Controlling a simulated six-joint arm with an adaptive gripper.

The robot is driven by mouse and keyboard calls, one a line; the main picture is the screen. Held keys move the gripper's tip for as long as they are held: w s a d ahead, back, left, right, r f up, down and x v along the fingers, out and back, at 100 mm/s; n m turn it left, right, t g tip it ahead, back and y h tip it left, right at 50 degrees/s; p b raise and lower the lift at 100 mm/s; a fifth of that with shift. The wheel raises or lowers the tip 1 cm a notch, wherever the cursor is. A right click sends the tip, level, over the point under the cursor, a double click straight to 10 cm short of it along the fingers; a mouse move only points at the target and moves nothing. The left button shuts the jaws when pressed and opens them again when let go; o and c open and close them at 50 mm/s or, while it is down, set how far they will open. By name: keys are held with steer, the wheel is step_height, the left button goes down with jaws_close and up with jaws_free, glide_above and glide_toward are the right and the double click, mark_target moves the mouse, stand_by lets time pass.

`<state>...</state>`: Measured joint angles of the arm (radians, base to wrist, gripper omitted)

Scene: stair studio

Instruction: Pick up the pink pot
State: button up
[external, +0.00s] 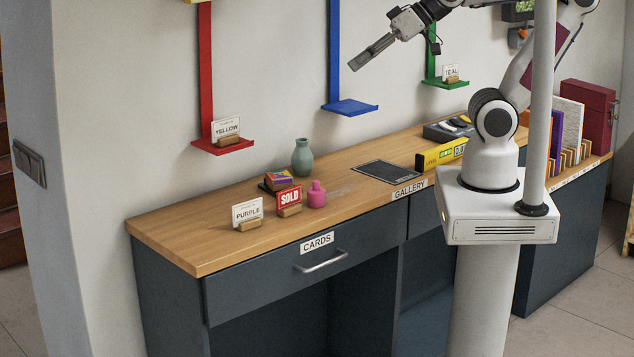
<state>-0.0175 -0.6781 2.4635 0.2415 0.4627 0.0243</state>
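The pink pot (316,195) is a small, round pot with a narrow neck. It stands upright on the wooden counter, just right of the red SOLD card. My gripper (355,66) is high above the counter, up and to the right of the pot in the picture, and well apart from it. Its fingers point down and to the left. They look close together, but at this size and angle I cannot tell whether they are open or shut. I see nothing hanging from them.
The SOLD card (289,199) and PURPLE card (247,213) stand left of the pot. A green vase (302,158) stands behind it. A dark mat (384,173) lies to the right. Red (222,146) and blue (350,108) shelves jut from the wall. The counter's front left is clear.

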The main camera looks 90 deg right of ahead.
steer(key=w+d+r+m+t+h, duration=0.1)
steer(key=w+r+m+t, duration=0.25)
steer(key=w, duration=0.45)
steer(key=w+d+r+m+t+h, duration=0.1)
steer(key=w+r+m+t+h, duration=0.1)
steer(key=w+r+m, duration=0.35)
steer(key=w+d+f+m+h, duration=0.2)
steer(key=w+d+f+h, duration=0.15)
steer(key=w, duration=0.25)
steer(key=g+h, duration=0.7)
steer(key=h, duration=0.4)
glide_toward(319, 193)
steer(key=w+d, duration=0.1)
steer(key=d+r, duration=0.1)
steer(key=d, duration=0.1)
steer(key=w+d, duration=0.1)
steer(key=shift+w+d+r, duration=0.2)
steer(key=shift+w, duration=0.1)
steer(key=shift+s+a+f+n, duration=0.3)
steer(key=shift+s+f+n, duration=0.1)
steer(key=shift+f+n, duration=0.25)
steer(key=shift+d, duration=0.1)
